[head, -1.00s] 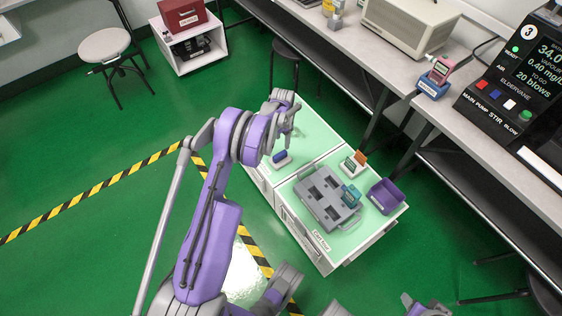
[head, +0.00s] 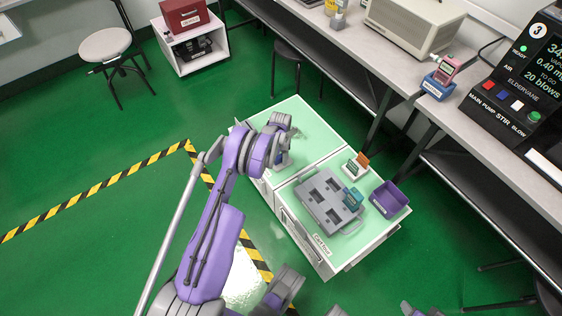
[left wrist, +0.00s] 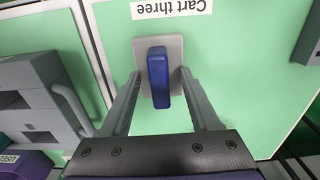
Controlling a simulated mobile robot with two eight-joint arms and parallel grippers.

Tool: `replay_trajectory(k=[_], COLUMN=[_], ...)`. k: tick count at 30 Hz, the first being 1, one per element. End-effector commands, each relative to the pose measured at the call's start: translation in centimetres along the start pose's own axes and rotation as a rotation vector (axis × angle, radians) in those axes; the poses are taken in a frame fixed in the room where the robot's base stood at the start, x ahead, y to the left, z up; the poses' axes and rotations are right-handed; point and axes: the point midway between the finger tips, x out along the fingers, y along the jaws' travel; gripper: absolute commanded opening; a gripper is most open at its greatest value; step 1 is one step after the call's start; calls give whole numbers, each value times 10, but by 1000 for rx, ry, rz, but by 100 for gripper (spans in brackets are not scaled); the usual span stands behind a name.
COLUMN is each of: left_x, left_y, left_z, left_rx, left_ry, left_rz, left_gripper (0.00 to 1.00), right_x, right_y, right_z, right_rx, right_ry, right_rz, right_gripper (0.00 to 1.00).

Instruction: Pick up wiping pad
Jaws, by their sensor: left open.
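The wiping pad (left wrist: 158,80), a dark blue upright handle on a flat grey square base, lies on a pale green cart top in the left wrist view. My left gripper (left wrist: 159,76) is open, with one finger on each side of the blue handle. Gaps show between the fingers and the handle. In the head view my left gripper (head: 283,158) is low over the far cart top and mostly hides the pad. Grey parts show at the bottom edge of the head view; my right gripper's jaws cannot be made out there.
A grey tray (head: 313,219) with square recesses and a teal device (head: 353,198) stands on the nearer cart. A purple bin (head: 389,198) and a white holder with an orange item (head: 362,159) stand beside it. The far cart top (head: 298,117) is otherwise clear.

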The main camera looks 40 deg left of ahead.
Motion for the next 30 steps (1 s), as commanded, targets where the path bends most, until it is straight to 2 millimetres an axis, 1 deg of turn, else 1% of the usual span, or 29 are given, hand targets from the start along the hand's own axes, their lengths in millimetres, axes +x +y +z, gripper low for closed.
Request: replay_trajectory(k=[5, 6, 8, 9, 11, 12, 16, 17, 27, 30], left_x=[0, 0, 0, 0, 0, 0, 0, 0, 0, -6], left_y=[0, 0, 0, 0, 0, 0, 0, 0, 0, 0], left_z=[0, 0, 0, 0, 0, 0, 0, 0, 0, 0], left_rx=[0, 0, 0, 0, 0, 0, 0, 0, 0, 0], left_ry=[0, 0, 0, 0, 0, 0, 0, 0, 0, 0], left_rz=[0, 0, 0, 0, 0, 0, 0, 0, 0, 0], left_gripper=[62, 61, 50, 43, 32, 25, 1, 0, 0, 0], right_x=[0, 0, 0, 0, 0, 0, 0, 0, 0, -2], right_y=[0, 0, 0, 0, 0, 0, 0, 0, 0, 0], right_z=[0, 0, 0, 0, 0, 0, 0, 0, 0, -1], right_rx=[0, 0, 0, 0, 0, 0, 0, 0, 0, 0], right_ry=[0, 0, 0, 0, 0, 0, 0, 0, 0, 1], right_rz=[0, 0, 0, 0, 0, 0, 0, 0, 0, 0], right_gripper=[50, 50, 50, 50, 50, 50, 50, 50, 50, 50])
